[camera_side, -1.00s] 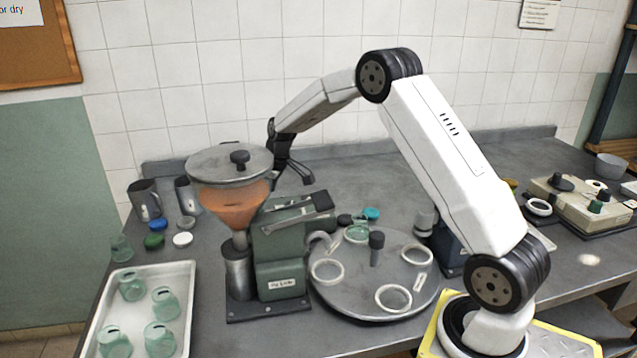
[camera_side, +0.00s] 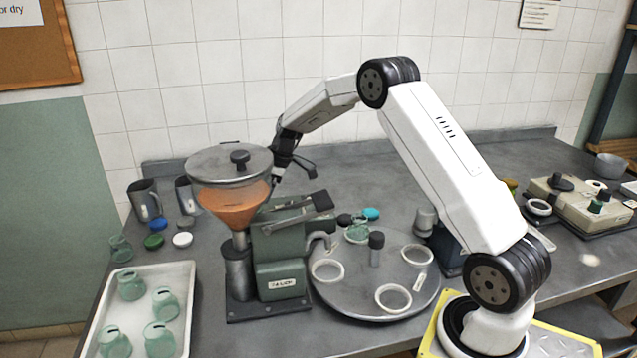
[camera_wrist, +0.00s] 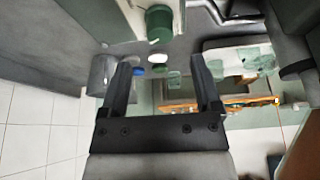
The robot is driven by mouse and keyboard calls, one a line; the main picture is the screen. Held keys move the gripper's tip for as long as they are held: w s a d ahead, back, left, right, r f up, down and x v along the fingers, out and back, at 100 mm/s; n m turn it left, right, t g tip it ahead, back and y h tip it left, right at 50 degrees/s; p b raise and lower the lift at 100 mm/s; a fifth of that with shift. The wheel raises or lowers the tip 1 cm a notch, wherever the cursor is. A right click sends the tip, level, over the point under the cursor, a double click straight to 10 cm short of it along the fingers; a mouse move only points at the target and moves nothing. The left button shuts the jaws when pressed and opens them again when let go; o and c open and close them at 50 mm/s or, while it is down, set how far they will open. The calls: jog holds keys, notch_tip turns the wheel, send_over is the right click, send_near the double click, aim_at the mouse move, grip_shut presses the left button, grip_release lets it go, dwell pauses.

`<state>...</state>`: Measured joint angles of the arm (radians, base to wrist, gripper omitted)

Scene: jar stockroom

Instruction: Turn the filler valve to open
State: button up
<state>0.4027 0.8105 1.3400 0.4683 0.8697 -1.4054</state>
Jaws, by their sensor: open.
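The filler has a green body (camera_side: 278,262) and a lidded hopper (camera_side: 232,205) with orange contents. A grey bar-shaped handle (camera_side: 296,213) lies along the top of the body, slanting up to the right; I take it for the valve handle. My gripper (camera_side: 296,174) is open and empty, above and behind that handle, right of the hopper, and apart from both as far as I can tell. In the wrist view my gripper (camera_wrist: 162,62) has its fingers spread with nothing held between them. I cannot make out the handle there.
A round turntable (camera_side: 335,290) with white rings and a green jar (camera_side: 357,232) stands right of the filler. A tray (camera_side: 100,310) of green jars is at the front left. Metal jugs (camera_side: 145,200) and loose lids (camera_side: 183,240) are left of the hopper.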

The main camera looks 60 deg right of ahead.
jog(key=shift+x, duration=3.5)
grip_shut()
jog(key=shift+m, duration=0.4)
jog(key=m+h, duration=0.1)
jog(key=m, duration=0.2)
jog(key=m+t+h, duration=0.1)
jog(key=m, duration=0.2)
jog(key=shift+m+h, duration=0.7)
jog(key=shift+m, duration=0.85)
jog(key=shift+m+h, duration=0.7)
jog(key=shift+m, duration=0.85)
